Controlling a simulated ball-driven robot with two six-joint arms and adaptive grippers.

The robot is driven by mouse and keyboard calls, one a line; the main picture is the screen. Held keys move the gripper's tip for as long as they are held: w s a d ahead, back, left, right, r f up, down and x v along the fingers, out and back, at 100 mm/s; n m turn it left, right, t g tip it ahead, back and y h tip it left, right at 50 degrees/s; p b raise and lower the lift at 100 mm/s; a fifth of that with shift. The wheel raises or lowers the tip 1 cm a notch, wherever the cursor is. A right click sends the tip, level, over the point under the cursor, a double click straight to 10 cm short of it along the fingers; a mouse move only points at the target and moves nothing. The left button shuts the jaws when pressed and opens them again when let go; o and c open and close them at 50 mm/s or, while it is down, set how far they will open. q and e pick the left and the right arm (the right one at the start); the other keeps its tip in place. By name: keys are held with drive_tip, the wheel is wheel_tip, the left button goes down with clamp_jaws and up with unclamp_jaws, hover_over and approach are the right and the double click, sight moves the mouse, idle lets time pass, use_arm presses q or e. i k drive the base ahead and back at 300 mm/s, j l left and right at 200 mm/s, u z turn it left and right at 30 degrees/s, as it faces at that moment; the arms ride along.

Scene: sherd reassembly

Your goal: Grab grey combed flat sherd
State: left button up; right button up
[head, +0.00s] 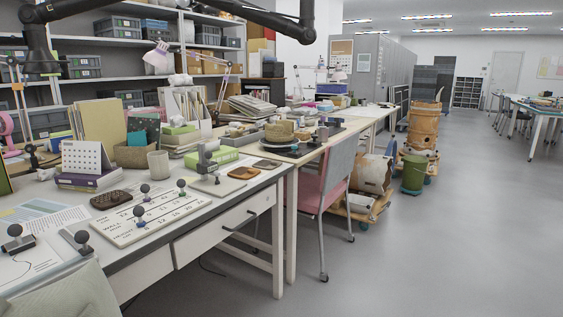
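I cannot pick out a grey combed flat sherd with certainty in the head view. Small tan and grey pieces lie around a round dark stand (296,149) on the farther desk, too small to tell their surface. A brown, dotted oval piece (110,199) lies on the near desk. A white board (150,214) printed with letters and numbers lies beside it, with several small dark-knobbed pieces on it. Dark arm links of mine cross the top of the view. Neither gripper shows.
A pink chair (329,183) stands against the farther desk. The grey floor (440,250) at right is clear.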

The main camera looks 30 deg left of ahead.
sight(266, 164)
drive_tip(key=i+l+u, duration=0.1)
drive_tip(key=i+u, duration=0.35)
drive_tip(key=i+l+u, duration=0.25)
drive_tip(key=u, duration=0.2)
drive_tip(key=i+l+u, duration=0.7)
drive_tip(key=l+u, duration=0.15)
